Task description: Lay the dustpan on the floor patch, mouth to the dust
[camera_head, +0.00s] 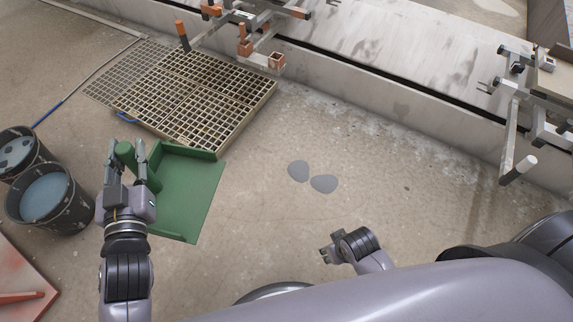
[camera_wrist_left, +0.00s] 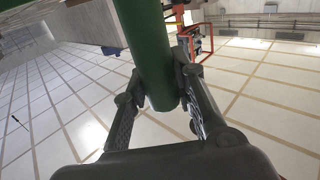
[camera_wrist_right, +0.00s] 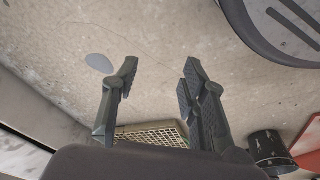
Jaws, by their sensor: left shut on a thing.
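The green dustpan (camera_head: 187,197) is in the left half of the head view. Its open edge faces right, towards two grey dust patches (camera_head: 299,171) (camera_head: 324,184) on the floor, with bare floor between. My left gripper (camera_head: 127,150) is shut on the dustpan's handle, a green cylinder that also shows between the fingers in the left wrist view (camera_wrist_left: 152,60). I cannot tell whether the pan touches the floor. My right gripper (camera_head: 325,252) is open and empty below the dust; its fingers stand apart in the right wrist view (camera_wrist_right: 158,75), where one grey patch (camera_wrist_right: 100,63) shows.
A floor grating (camera_head: 195,100) lies just behind the dustpan. Two dark buckets of bluish-grey liquid (camera_head: 48,195) stand at the left. A low concrete wall (camera_head: 400,105) and metal arms with orange parts (camera_head: 245,47) lie beyond. Floor right of the dust is clear.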

